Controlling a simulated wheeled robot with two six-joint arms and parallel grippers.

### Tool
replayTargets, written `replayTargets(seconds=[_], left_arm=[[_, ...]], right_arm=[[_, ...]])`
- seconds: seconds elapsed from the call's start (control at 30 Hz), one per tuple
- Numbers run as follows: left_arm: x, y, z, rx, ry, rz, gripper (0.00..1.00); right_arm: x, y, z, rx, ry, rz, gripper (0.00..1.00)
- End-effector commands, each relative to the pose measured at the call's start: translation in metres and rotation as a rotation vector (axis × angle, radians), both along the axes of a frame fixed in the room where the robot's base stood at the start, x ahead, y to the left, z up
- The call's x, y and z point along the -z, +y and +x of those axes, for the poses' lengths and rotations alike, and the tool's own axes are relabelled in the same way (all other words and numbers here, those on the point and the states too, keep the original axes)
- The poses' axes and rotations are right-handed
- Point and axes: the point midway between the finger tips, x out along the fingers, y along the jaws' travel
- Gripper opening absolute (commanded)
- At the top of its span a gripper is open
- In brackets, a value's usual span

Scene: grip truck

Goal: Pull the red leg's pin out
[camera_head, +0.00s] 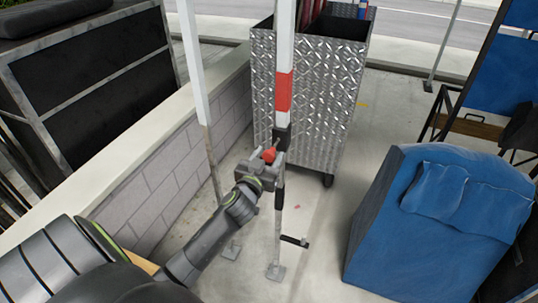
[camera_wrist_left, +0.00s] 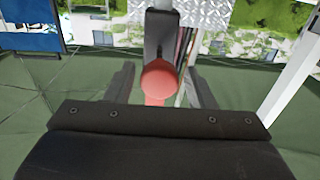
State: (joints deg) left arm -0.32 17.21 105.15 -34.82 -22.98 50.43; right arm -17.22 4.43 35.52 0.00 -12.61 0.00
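The red leg (camera_head: 284,92) is a white upright post with a red band, a black collar below it and a thinner lower tube ending in a foot plate on the ground. Its pin has a round red knob (camera_head: 268,155) at the collar; the knob also shows large in the left wrist view (camera_wrist_left: 159,82), in front of the dark collar. My left gripper (camera_head: 266,168) is at the knob. In the left wrist view its fingers (camera_wrist_left: 160,75) stand open on both sides of the knob, with a gap visible at the left. My right gripper is not in view.
A diamond-plate metal box (camera_head: 325,95) stands behind the leg. A second white leg (camera_head: 196,70) stands to the left, near a low block wall (camera_head: 170,180). A blue padded seat (camera_head: 430,225) is at the right. Bare pavement lies between the seat and the leg.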

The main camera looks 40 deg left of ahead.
Motion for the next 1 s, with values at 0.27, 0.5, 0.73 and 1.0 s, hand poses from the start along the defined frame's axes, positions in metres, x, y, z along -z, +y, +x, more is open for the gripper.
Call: replayTargets(seconds=[0.27,0.5,0.73,1.0], left_arm=[[-0.002,0.000,0.001,0.001,-0.004,0.002,0.55],[0.000,-0.004,-0.015,0.001,-0.004,0.001,0.55],[0.001,-0.014,-0.059,0.000,-0.003,0.000,0.55],[0.001,-0.028,-0.118,-0.001,-0.002,-0.001,0.55]], right_arm=[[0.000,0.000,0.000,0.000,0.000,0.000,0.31],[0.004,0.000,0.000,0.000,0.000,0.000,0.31],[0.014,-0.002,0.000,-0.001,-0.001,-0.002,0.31],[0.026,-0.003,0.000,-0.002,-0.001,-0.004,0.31]])
